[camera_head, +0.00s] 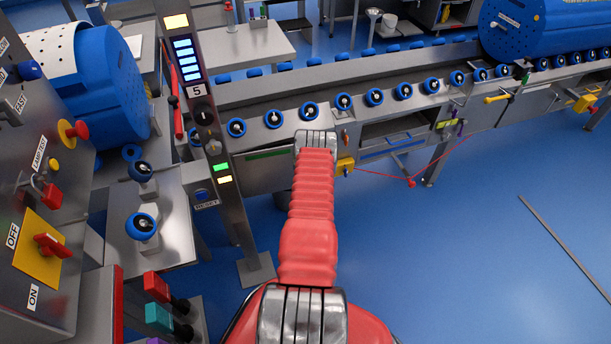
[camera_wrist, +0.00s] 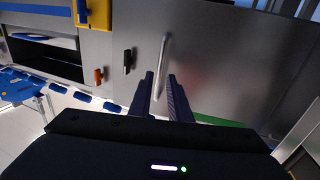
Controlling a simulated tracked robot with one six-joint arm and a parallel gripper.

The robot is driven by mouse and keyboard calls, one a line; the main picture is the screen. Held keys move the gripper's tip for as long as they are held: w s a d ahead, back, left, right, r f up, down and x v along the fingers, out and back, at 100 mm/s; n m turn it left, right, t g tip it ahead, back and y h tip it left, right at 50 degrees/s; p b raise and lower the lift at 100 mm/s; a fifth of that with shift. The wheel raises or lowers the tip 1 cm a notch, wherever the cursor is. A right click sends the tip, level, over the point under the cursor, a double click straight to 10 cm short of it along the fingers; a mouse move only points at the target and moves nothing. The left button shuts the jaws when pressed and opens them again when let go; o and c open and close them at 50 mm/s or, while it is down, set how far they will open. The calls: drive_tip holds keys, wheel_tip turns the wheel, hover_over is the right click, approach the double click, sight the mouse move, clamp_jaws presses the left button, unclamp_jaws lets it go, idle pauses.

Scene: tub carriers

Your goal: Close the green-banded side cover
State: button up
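The side cover is a grey metal panel under the roller conveyor, left of my arm in the head view (camera_head: 265,178). Its green band (camera_head: 267,154) runs along the upper part. In the wrist view the panel (camera_wrist: 225,70) fills the upper right, with the green band (camera_wrist: 222,123) low down. A slim upright bar handle (camera_wrist: 163,52) stands out from the panel. My gripper (camera_wrist: 161,77) is open, its two dark fingers on either side of the handle's lower end, with gaps showing. Whether they touch it is unclear. In the head view my arm hides the gripper and handle.
A black knob (camera_wrist: 127,61) and an orange knob (camera_wrist: 98,76) sit left of the handle. A yellow box (camera_head: 345,166) with a red cord is right of the cover. A post with lights (camera_head: 205,130) stands left.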

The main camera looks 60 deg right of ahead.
drive_tip(key=x, duration=0.6)
drive_tip(key=shift+w+d, duration=0.1)
drive_tip(key=shift+d, duration=0.15)
drive_tip(key=shift+c, duration=0.2)
clamp_jaws()
